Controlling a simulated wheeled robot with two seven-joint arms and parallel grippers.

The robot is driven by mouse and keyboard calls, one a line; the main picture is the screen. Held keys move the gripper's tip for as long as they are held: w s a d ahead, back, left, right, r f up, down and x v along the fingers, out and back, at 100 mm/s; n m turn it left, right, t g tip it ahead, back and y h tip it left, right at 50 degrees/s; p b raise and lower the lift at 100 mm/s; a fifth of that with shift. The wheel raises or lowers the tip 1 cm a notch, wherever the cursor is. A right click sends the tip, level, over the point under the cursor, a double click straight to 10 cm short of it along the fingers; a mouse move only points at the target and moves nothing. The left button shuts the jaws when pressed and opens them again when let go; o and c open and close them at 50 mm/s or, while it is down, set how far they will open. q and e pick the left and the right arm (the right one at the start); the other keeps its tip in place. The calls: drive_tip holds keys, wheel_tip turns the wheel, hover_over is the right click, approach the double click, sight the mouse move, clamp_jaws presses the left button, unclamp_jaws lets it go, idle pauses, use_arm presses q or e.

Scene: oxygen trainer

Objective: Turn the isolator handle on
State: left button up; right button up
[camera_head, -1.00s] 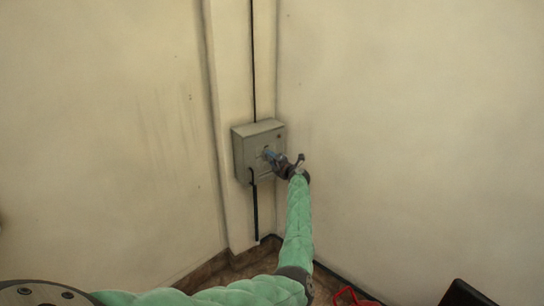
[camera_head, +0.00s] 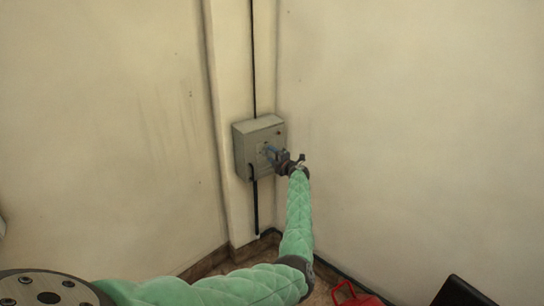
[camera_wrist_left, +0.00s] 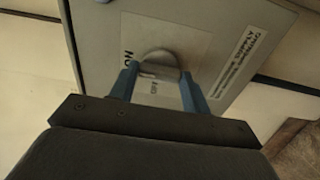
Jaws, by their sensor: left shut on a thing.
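The grey isolator box (camera_head: 250,133) is fixed to a pillar in the corner of the room. My left gripper (camera_head: 268,151) reaches its front face. In the left wrist view the isolator handle (camera_wrist_left: 160,60), a rounded grey piece, sits between the two blue fingers (camera_wrist_left: 158,84) of my left gripper, which is shut on it. Labels with lettering (camera_wrist_left: 240,60) show on the box face (camera_wrist_left: 205,20), partly covered by the fingers. The handle's exact angle is hard to tell. My right gripper is not in view.
A black cable (camera_head: 253,60) runs down the pillar (camera_head: 232,60) to the box, and another dark length runs below it. A red object (camera_head: 352,296) and a black object (camera_head: 462,292) are at the bottom right. The walls beside are bare.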

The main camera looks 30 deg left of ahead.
use_arm(q)
drive_tip(key=o, duration=1)
drive_tip(key=shift+d, duration=0.1)
drive_tip(key=b+v, duration=0.1)
drive_tip(key=v, duration=0.6)
drive_tip(key=shift+d, duration=0.35)
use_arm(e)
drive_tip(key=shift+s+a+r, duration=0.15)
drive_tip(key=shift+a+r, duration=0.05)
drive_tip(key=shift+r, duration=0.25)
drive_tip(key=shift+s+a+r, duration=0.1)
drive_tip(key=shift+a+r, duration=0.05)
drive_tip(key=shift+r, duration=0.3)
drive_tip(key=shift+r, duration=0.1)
